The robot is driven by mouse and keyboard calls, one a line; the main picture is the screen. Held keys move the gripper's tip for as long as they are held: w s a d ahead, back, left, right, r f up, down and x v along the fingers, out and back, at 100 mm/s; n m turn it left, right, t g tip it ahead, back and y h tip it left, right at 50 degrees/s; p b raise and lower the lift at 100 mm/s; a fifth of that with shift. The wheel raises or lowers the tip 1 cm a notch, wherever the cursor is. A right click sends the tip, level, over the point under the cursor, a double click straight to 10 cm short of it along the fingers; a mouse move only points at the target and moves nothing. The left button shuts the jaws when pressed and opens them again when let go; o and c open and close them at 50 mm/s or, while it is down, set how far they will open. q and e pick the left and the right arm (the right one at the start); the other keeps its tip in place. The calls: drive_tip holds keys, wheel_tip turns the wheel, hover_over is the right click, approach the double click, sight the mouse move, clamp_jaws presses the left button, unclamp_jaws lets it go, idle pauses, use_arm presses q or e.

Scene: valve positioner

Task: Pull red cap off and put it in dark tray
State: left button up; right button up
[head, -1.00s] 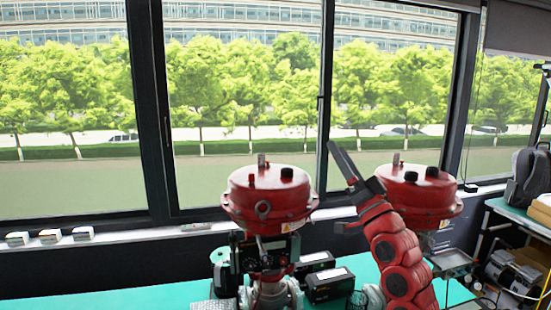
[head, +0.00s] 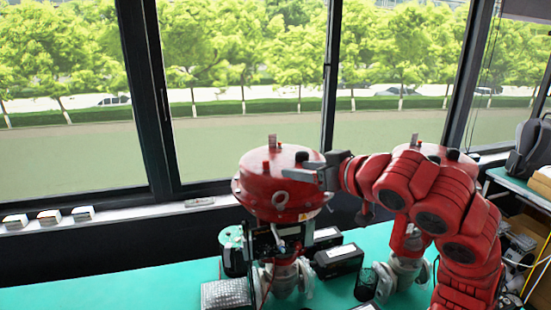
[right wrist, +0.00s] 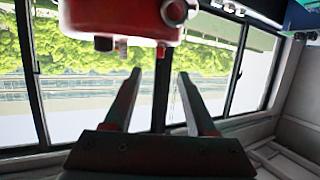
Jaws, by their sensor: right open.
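A red valve housing (head: 280,184) stands left of my right arm in the head view. A grey stub (head: 272,141) and a dark cap (head: 302,156) stand on its top. My right gripper (head: 318,172) is at its right upper edge; contact cannot be told. In the right wrist view the gripper (right wrist: 160,74) is open and empty, below an upside-down red housing (right wrist: 120,15). I cannot make out a dark tray. My left gripper is not in view.
A second red housing (head: 432,152) stands partly behind my right arm. Black boxes (head: 338,260) and a silvery box (head: 227,293) are on the green table (head: 130,288). The table's left part is clear. Windows rise behind.

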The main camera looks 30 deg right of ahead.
sight(268, 165)
drive_tip(key=p+x, duration=0.4)
drive_tip(key=x, duration=0.7)
drive_tip(key=shift+c, duration=0.2)
clamp_jaws()
idle(1.5)
